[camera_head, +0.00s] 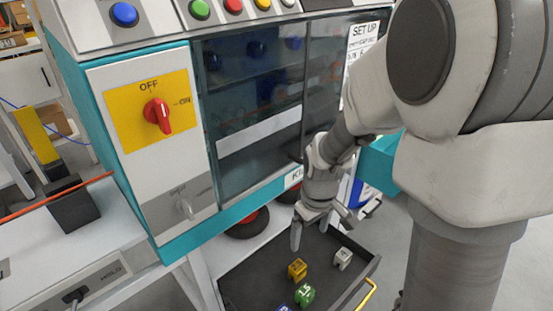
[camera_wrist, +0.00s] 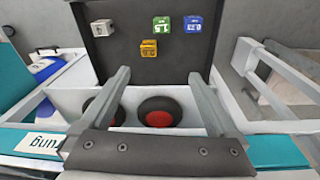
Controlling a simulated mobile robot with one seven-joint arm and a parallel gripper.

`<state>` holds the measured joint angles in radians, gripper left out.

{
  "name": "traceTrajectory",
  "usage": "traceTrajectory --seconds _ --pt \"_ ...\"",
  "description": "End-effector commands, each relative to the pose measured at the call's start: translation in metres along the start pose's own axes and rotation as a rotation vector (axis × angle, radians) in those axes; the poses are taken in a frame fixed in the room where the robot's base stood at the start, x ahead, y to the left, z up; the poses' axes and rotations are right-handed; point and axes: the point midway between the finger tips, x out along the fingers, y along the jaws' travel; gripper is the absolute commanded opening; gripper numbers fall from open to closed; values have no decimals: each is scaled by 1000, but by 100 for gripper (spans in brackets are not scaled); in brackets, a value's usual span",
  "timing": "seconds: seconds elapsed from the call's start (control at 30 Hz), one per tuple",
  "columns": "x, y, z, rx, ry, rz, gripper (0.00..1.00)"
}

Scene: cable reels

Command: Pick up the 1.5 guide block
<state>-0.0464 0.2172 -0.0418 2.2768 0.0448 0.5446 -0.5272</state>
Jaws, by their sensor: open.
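The green 1.5 guide block (camera_head: 305,295) lies in the dark open drawer, near the bottom of the head view. It also shows in the wrist view (camera_wrist: 161,27), its white number readable, near the top and beyond my fingertips. My gripper (camera_head: 318,226) is above the drawer's far part, apart from the block, with its fingers spread and nothing between them. In the wrist view my gripper (camera_wrist: 158,76) has its two fingers wide apart.
A yellow block (camera_head: 297,269) and a white block (camera_head: 342,259) share the drawer (camera_head: 248,279). A blue block (camera_wrist: 194,24) lies beside the green one. The machine cabinet (camera_head: 150,215) stands behind. Black-and-red reels (camera_wrist: 159,112) sit below it. A yellow handle (camera_head: 367,295) is on the drawer.

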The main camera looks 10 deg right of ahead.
Motion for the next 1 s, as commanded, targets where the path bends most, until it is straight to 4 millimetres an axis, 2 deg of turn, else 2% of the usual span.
traceTrajectory --seconds 0.03,0.1,0.2,0.3,0.53,0.8,1.0 --pt "32 0 1 -23 -25 -11 95" --pt "59 0 2 -55 -49 -21 95" --pt "89 1 4 -92 -73 -32 95" --pt "108 1 5 -117 -88 -39 95" --pt "134 0 8 -134 -99 -44 95" --pt "193 -3 15 -133 -100 -45 95" --pt "228 -4 18 -133 -97 -43 95"
